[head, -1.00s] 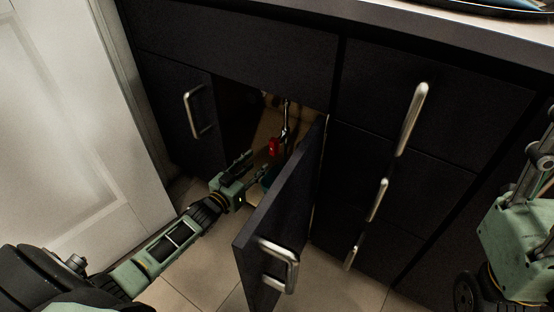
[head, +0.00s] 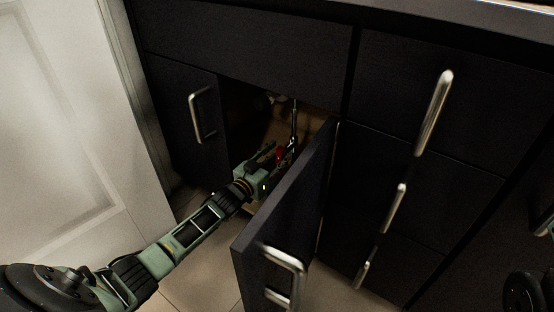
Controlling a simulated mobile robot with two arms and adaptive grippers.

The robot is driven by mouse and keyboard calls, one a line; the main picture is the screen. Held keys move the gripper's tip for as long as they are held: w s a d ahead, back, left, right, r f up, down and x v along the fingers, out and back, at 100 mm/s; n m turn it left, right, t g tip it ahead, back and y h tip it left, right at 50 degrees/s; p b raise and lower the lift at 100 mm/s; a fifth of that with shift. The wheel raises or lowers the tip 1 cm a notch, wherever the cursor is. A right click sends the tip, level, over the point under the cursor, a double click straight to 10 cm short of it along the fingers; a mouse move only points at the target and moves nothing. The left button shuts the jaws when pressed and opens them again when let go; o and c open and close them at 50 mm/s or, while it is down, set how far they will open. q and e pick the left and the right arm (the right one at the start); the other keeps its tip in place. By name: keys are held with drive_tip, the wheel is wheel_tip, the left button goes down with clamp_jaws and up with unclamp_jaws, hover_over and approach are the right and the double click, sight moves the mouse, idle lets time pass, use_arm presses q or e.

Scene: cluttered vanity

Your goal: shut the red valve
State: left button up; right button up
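The red valve (head: 281,153) sits on a thin metal pipe (head: 294,125) inside the dark vanity cabinet, seen through the open door. My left gripper (head: 279,157) reaches into the opening from the lower left, with its fingertips at the valve. One finger shows to the left of the valve and part of the other to its right. The fingers look parted, with the valve between or just behind them; contact cannot be told. The valve is partly hidden by the fingers. My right gripper is not in view.
The open cabinet door (head: 287,215), with a metal handle (head: 284,262), stands close to the right of my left arm. A closed door (head: 185,120) is left of the opening. Drawers with handles (head: 435,112) are at right. A white panelled door (head: 60,120) stands at left.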

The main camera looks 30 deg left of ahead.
use_arm(q)
clamp_jaws()
